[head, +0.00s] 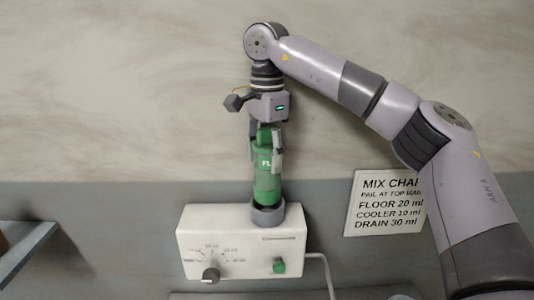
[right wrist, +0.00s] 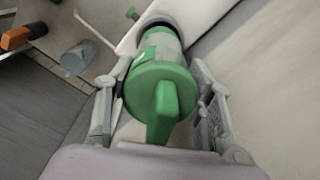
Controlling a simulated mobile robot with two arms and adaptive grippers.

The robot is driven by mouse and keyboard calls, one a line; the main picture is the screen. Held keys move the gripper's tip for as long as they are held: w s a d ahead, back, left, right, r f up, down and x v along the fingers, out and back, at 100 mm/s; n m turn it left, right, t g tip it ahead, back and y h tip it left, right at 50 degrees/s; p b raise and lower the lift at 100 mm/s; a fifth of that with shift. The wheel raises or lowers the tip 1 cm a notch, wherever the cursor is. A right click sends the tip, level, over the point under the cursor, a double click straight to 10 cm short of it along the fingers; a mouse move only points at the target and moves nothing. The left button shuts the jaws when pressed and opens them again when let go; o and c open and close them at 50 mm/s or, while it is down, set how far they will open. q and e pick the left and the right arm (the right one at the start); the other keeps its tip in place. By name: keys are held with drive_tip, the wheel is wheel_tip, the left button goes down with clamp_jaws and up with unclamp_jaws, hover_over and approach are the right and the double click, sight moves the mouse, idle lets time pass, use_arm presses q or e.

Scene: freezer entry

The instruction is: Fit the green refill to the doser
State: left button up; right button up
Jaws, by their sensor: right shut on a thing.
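The green refill (head: 267,182) is a green bottle with a label reading "FL", upright above the white doser (head: 243,244). Its lower end meets the grey collar (head: 268,214) on the doser's top; I cannot tell whether it is locked there. My right gripper (head: 265,155) comes from above and is shut on the refill's upper part. In the right wrist view the refill's green cap (right wrist: 160,92) with its raised grip bar lies between the two fingers. The doser has a dial knob (head: 211,275) and a green button (head: 279,267) on its front. My left gripper is not in view.
A sign (head: 385,204) headed "MIX CHA…" hangs on the wall to the doser's right. A white cable runs from the doser's right side. A shelf edge (head: 30,246) shows at far left. In the right wrist view an orange-and-black object (right wrist: 22,36) and a clear cup (right wrist: 76,60) lie below.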

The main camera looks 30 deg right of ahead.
sight(267, 128)
drive_tip(key=shift+f+b, duration=1.65)
drive_tip(key=shift+f, duration=1.1)
drive_tip(key=o, duration=1.3)
drive_tip(key=shift+o, duration=0.2)
drive_tip(key=shift+r, duration=0.1)
wheel_tip(267, 128, up, 11)
drive_tip(key=shift+a+f, duration=0.1)
drive_tip(key=shift+f, duration=0.05)
drive_tip(key=shift+r, duration=0.6)
drive_tip(key=shift+s+f, duration=0.1)
